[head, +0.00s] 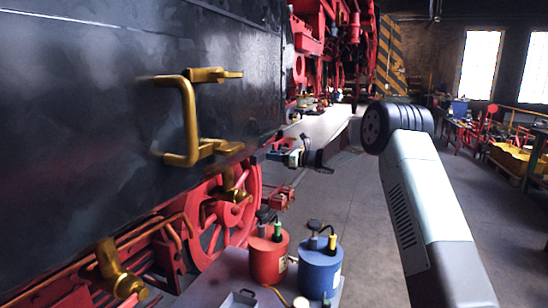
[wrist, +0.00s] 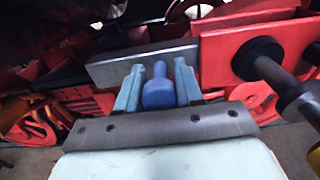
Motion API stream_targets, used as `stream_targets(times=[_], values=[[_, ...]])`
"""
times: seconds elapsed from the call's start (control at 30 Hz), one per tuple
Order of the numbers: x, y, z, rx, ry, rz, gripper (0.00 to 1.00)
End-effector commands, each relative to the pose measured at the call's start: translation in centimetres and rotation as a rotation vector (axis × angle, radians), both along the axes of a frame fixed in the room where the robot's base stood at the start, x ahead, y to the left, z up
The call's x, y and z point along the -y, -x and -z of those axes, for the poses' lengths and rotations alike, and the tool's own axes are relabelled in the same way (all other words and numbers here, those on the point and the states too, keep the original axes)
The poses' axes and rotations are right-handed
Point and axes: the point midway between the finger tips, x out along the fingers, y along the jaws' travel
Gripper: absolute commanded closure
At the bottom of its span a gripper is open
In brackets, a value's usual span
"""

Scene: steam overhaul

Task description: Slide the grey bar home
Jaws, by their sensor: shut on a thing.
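In the wrist view, the grey bar (wrist: 108,69) lies nearly level across a red frame, tilted slightly up to the right. Its right end reaches the edge of a red plate (wrist: 215,58). A blue knob (wrist: 158,92) stands in front of the bar. My gripper (wrist: 159,82) has its two pale blue fingers closed on either side of the knob. The fingers hide part of the bar, and I cannot tell how the knob joins it.
A dark round boss with a rod (wrist: 262,60) projects on the right of the wrist view. In the head view, a brass handrail (head: 185,120) juts from the black side. A red can (head: 268,258) and a blue can (head: 320,268) stand in front. The floor right of them is clear.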

Motion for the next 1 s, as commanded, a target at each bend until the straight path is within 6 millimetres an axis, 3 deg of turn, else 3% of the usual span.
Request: stream_targets(times=[0.1,0.13,0.33,0.67,1.0], values=[[0.4,-0.4,-0.4,0.005,-0.002,0.012,1.0],[0.5,-0.4,-0.4,0.005,-0.002,0.013,0.61],[0.7,-0.4,-0.4,0.004,-0.003,0.013,0.42],[1.2,-0.3,-0.3,0.003,-0.002,0.013,0.41],[6.6,1.5,-0.2,0.002,-0.002,0.017,0.41]])
